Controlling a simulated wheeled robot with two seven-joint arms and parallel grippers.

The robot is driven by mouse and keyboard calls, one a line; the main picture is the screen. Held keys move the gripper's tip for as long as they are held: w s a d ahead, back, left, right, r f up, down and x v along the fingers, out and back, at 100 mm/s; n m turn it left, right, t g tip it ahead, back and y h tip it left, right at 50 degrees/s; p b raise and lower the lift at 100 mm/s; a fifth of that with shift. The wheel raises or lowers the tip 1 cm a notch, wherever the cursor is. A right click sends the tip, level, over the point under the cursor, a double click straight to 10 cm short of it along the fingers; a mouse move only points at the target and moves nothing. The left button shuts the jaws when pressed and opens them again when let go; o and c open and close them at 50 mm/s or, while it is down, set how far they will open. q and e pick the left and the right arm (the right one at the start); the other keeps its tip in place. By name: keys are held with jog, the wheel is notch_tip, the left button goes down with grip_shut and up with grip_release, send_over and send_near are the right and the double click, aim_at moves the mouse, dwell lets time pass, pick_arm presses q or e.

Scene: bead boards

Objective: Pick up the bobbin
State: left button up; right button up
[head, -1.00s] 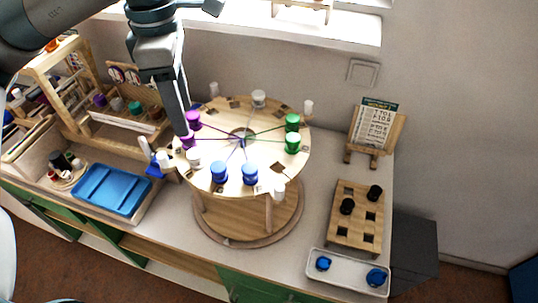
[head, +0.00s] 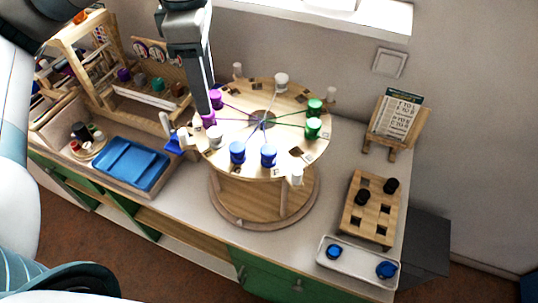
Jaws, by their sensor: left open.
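Several bobbins stand around a round wooden turntable (head: 240,165): two purple ones (head: 215,99) and (head: 209,119) at its left, two blue ones (head: 237,153) and (head: 268,156) at the front, two green ones (head: 314,107) and (head: 312,129) at the right, and white ones (head: 281,81) and (head: 215,137). I cannot tell which one is the task's bobbin. My left gripper (head: 203,110) points down at the turntable's left edge, close beside the purple bobbins. It is open, seen edge-on, with nothing visible in it; contact is unclear. My right gripper is out of view.
A wooden board (head: 370,212) with square holes holds black pieces at the right. A white tray (head: 357,262) with blue pieces lies in front of it. A card stand (head: 407,142) is behind. A blue tray (head: 131,164) and wooden racks (head: 84,52) fill the left.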

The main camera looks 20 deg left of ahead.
pick_arm(q)
jog(key=d+r+n+b, duration=0.2)
jog(key=d+n+b, duration=0.25)
jog(key=n, duration=0.45)
notch_tip(320, 180, up, 3)
jog(key=n+b, duration=0.4)
jog(key=n, duration=0.8)
send_over(267, 147)
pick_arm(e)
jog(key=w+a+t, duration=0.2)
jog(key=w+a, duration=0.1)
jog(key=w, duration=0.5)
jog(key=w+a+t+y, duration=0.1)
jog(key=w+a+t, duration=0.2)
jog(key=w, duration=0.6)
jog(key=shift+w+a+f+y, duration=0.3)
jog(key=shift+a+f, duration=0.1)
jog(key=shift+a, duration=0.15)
pick_arm(q)
jog(key=shift+f, duration=0.1)
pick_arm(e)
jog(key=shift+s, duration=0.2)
